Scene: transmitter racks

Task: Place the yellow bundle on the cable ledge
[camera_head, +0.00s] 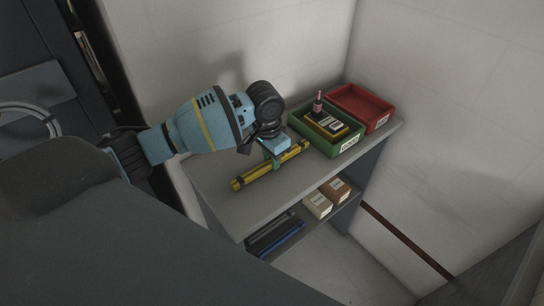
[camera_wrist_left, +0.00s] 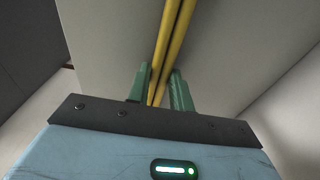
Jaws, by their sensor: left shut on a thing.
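The yellow bundle (camera_head: 250,176) is a set of long thin yellow rods with a dark tie near one end. It is at the grey shelf top, and I cannot tell whether it touches the surface. My left gripper (camera_head: 273,158) is shut around its middle from above. In the left wrist view the yellow bundle (camera_wrist_left: 174,38) runs between the green fingers of my left gripper (camera_wrist_left: 160,88). I cannot pick out the cable ledge for certain. My right gripper is not in view.
The grey shelf unit (camera_head: 215,184) carries a green bin (camera_head: 344,145) with items in it and a red bin (camera_head: 379,119). Small boxes (camera_head: 318,204) and dark and blue rods (camera_head: 280,240) lie on its lower shelf. A dark rack with white cables (camera_head: 35,108) is at left. Walls close off the back.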

